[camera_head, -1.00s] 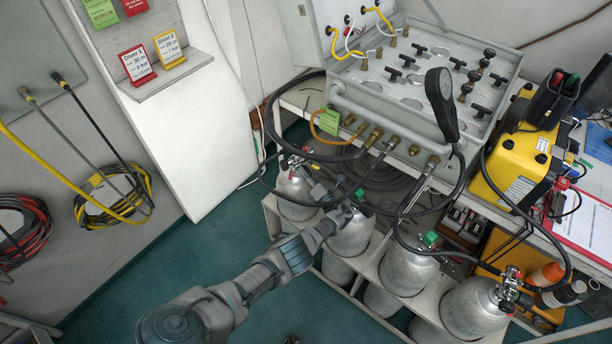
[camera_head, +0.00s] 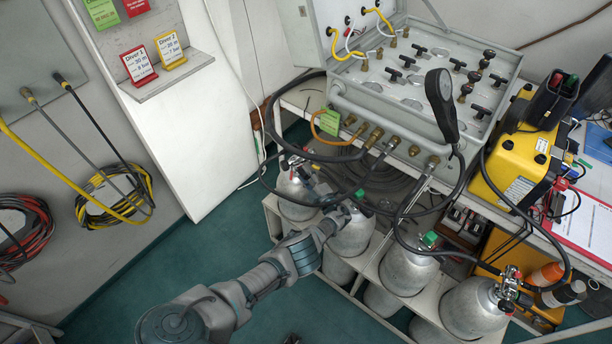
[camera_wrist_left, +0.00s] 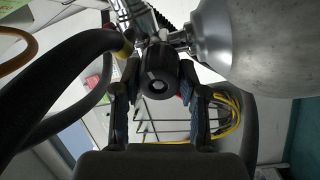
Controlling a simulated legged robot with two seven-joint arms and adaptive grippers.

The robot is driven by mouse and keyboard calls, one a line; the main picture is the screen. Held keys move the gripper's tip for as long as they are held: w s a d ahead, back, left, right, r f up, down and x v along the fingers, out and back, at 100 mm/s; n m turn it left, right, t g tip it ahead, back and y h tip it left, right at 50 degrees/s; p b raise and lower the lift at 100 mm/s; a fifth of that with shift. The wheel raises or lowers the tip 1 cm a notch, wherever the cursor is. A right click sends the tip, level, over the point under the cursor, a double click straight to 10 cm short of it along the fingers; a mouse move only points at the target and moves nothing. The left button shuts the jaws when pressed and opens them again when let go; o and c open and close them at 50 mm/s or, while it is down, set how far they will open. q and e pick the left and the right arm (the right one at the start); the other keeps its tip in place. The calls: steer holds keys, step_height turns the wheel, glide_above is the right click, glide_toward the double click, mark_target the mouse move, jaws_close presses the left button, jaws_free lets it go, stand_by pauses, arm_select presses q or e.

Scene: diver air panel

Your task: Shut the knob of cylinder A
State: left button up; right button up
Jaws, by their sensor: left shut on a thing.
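My left gripper (camera_head: 312,182) reaches in among the necks of the cylinders, beside the leftmost grey cylinder (camera_head: 295,193). In the left wrist view its two fingers (camera_wrist_left: 160,95) stand on either side of a round black knob (camera_wrist_left: 158,72) and are shut on it. The knob sits on a metal valve that joins a silver cylinder (camera_wrist_left: 262,45) at the right of that view. No letter shows on the cylinder, so I cannot read which one is A. In the head view the wrist hides the knob. My right gripper is not in view.
More cylinders stand in the white rack, among them one with a green-topped valve (camera_head: 408,270) and one at the right (camera_head: 472,308). Black hoses (camera_head: 395,215) loop over them from the grey air panel (camera_head: 420,85). Green floor (camera_head: 130,310) is open at lower left.

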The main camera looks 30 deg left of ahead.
arm_select(q)
steer(key=shift+d+f+m, duration=0.15)
steer(key=shift+f+m, duration=0.15)
steer(key=shift+m, duration=0.4)
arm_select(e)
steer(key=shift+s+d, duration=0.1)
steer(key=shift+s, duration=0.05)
arm_select(q)
steer(key=shift+m, duration=0.3)
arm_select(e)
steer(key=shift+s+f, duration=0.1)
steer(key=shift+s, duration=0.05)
arm_select(q)
steer(key=o, duration=0.9)
steer(key=shift+c, duration=0.2)
steer(key=shift+o, duration=1.4)
steer(key=shift+w, duration=0.15)
steer(key=shift+r, duration=0.15)
